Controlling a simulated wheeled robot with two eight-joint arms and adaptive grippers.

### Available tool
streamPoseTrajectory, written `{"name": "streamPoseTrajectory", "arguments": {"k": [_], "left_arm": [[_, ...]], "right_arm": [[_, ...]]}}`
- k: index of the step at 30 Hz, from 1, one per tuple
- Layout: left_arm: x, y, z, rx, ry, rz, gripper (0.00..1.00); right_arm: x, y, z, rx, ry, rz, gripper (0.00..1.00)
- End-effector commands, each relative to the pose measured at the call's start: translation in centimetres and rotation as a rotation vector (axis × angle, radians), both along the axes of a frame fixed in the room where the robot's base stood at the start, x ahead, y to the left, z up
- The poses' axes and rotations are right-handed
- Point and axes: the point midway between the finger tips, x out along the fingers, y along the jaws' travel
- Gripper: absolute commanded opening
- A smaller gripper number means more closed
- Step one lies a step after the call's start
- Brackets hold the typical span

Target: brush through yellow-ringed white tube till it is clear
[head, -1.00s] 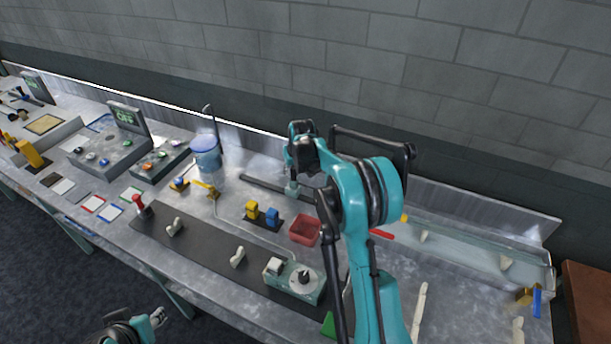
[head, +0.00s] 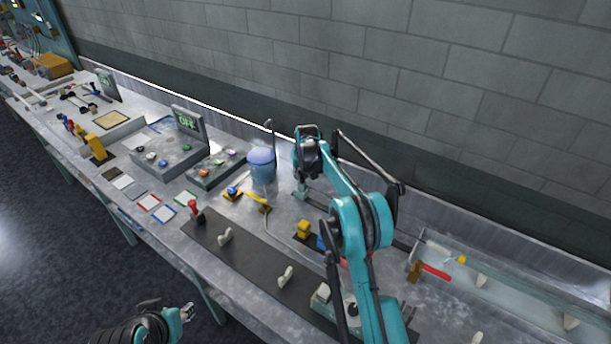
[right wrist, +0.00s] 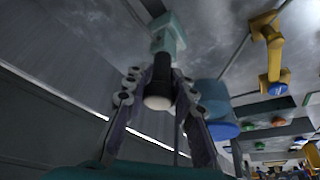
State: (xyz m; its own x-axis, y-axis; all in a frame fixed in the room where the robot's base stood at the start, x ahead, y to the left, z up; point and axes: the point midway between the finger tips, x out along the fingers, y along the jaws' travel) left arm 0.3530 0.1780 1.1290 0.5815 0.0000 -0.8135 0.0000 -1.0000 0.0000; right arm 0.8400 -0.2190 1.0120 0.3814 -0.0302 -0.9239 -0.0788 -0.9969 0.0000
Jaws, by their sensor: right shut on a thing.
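A pale tube with a yellow ring (head: 462,259) lies at the back right of the bench in the head view, by the clear trough. Whether it is clear inside cannot be seen. My right gripper (head: 302,180) points down over the back of the bench, just right of the blue cup (head: 262,166). In the right wrist view its fingers (right wrist: 160,82) are closed around a dark shaft with a white round end (right wrist: 158,102). A teal block (right wrist: 167,36) shows beyond the fingertips. I cannot tell whether this is the brush. My left gripper (head: 188,312) hangs in front of the bench; its jaw state is unclear.
A yellow clamp (right wrist: 270,55) stands near the cup. A red stick (head: 437,272) and a brown block (head: 414,270) are at the right. Pale holders stand on the dark mat (head: 255,262). Control boxes (head: 168,148) fill the left. The wall runs close behind.

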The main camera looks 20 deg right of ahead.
Motion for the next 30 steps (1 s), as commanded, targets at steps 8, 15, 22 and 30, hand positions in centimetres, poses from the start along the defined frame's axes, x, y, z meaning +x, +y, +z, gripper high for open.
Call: {"name": "streamPoseTrajectory", "arguments": {"k": [8, 15, 22, 30], "left_arm": [[0.0, 0.0, 0.0, 0.000, 0.000, 0.000, 0.36], [0.0, 0.0, 0.0, 0.000, 0.000, 0.000, 0.36], [0.0, 0.0, 0.0, 0.000, 0.000, 0.000, 0.36], [0.0, 0.0, 0.0, 0.000, 0.000, 0.000, 0.36]], "right_arm": [[0.0, 0.1, 0.0, 0.001, 0.000, 0.000, 0.00], [0.0, 0.0, 0.0, 0.000, 0.000, 0.000, 0.39], [-0.3, 0.0, 0.7, 0.000, 0.000, 0.000, 0.39], [-2.4, 0.2, 5.6, 0.000, 0.000, 0.000, 0.39]]}}
